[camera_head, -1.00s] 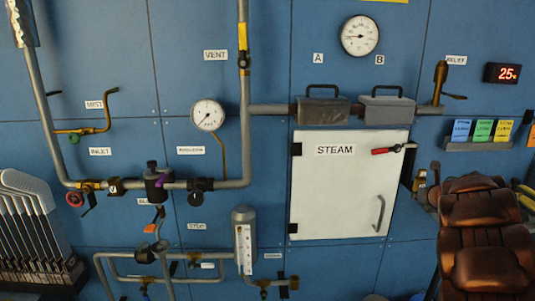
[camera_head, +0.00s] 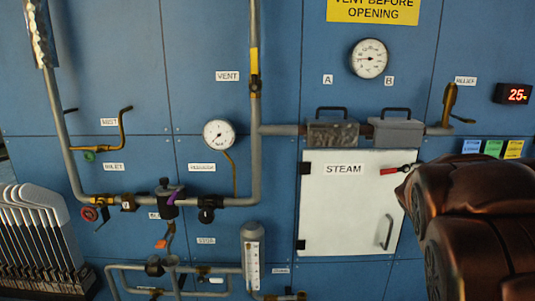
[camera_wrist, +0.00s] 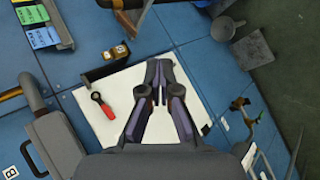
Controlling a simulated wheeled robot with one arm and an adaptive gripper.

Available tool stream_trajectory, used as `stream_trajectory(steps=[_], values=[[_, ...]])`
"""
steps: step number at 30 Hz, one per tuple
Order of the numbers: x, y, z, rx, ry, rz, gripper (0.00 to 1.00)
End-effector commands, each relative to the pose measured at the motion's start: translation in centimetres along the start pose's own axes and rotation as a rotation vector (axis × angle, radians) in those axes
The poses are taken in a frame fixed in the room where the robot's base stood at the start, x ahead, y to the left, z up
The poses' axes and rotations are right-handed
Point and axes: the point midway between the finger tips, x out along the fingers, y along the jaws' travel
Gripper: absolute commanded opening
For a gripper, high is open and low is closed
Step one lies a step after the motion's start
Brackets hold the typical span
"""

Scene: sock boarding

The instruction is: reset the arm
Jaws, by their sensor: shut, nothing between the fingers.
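My gripper (camera_wrist: 157,82) is shut and empty in the wrist view, with its fingertips together in front of the white steam door. The white door marked STEAM (camera_head: 345,212) is closed in the head view, with a red-handled latch (camera_head: 398,169) at its upper right and a grey pull handle (camera_head: 386,232). The red handle also shows in the wrist view (camera_wrist: 102,105), left of my fingers and apart from them. My brown arm covers the lower right of the head view, and my gripper does not show there.
Grey pipes (camera_head: 255,130) with valves, a round gauge (camera_head: 219,133) and a thermometer (camera_head: 253,258) run along the blue wall. Two grey boxes (camera_head: 397,130) sit above the door. A rack of pale boards (camera_head: 40,235) stands at lower left. Coloured cards (camera_wrist: 42,37) hang at upper left in the wrist view.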

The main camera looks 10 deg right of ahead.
Motion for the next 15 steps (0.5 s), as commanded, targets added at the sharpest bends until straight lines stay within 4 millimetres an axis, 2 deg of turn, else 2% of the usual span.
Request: stream_trajectory(steps=[1,5,6,12,15], values=[[-1.7,-2.5,0.1,0.071,-0.003,-0.064,0.0],[-5.4,-9.4,0.7,0.251,-0.034,-0.243,0.0],[-6.6,-11.7,1.0,0.296,-0.05,-0.301,0.0],[-13.2,-22.0,2.1,0.46,-0.142,-0.57,0.0],[-16.6,-26.3,3.0,0.505,-0.202,-0.688,0.0]])
